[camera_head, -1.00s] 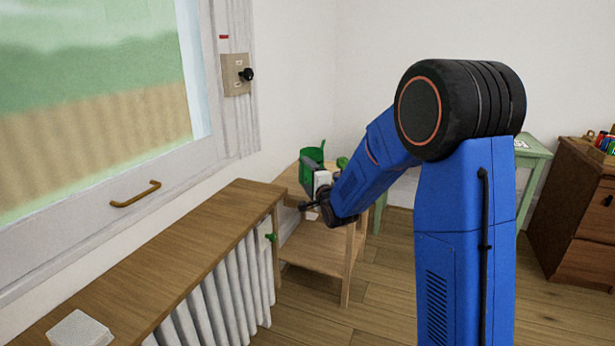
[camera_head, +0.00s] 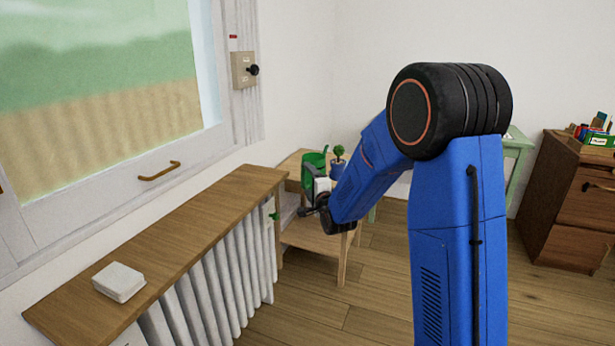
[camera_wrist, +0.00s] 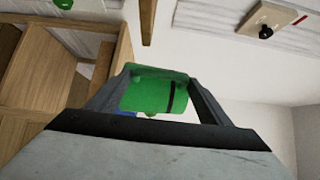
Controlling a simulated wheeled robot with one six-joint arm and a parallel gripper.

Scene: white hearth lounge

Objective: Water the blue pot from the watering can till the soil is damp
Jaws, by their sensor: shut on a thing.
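The green watering can (camera_head: 314,163) is held in my gripper (camera_head: 308,182), over or beside the small wooden stand. In the wrist view the can's green body (camera_wrist: 150,90) sits between the two grey fingers (camera_wrist: 155,84). Its spout cannot be made out. The blue pot (camera_head: 338,169) with a round green plant shows just right of the can, partly hidden by my arm. Its soil is not visible. A scrap of blue shows below the can in the wrist view, perhaps the pot.
A wooden stand (camera_head: 318,240) with a lower shelf is beyond the radiator shelf (camera_head: 180,235), which carries a white block (camera_head: 119,281). A window is at the left. A brown cabinet (camera_head: 565,190) and a green table (camera_head: 517,150) are at the right. Floor between is clear.

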